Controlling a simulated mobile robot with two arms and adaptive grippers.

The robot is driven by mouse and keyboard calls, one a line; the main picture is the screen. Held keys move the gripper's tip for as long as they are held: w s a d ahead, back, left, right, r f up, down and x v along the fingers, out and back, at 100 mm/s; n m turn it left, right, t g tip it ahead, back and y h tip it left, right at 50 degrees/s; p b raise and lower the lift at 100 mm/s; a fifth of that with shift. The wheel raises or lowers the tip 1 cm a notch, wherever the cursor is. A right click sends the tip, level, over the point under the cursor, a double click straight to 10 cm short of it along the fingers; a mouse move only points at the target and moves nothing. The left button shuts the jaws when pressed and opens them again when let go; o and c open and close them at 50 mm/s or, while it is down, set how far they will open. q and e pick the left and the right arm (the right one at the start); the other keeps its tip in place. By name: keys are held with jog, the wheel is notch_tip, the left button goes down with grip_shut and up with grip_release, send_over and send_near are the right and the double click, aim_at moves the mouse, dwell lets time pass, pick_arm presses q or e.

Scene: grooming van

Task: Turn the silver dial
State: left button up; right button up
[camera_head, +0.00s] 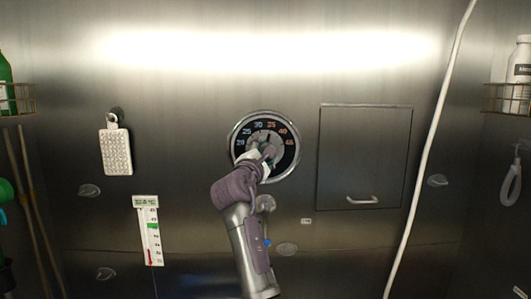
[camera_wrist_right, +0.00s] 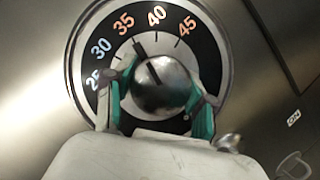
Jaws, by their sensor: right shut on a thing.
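The silver dial (camera_wrist_right: 162,72) is a round knob at the centre of a black numbered face (camera_head: 289,160) with a metal rim, on the steel wall. Its dark pointer mark aims at about 35 in the right wrist view. My right gripper (camera_head: 265,155) reaches up from below in the head view, covering part of the knob. In the right wrist view its two green-padded fingers (camera_wrist_right: 160,88) are closed around opposite sides of the knob. My left gripper is not in view.
A panel with a handle (camera_head: 362,199) is right of the dial, with a white hose (camera_head: 428,150) beyond it. A white brush-like pad (camera_head: 115,152) and a thermometer strip (camera_head: 149,232) are at left. Wire baskets with bottles flank the wall.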

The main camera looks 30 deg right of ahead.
jog(key=shift+f, duration=0.1)
jog(key=o, duration=1.2)
jog(key=v, duration=1.2)
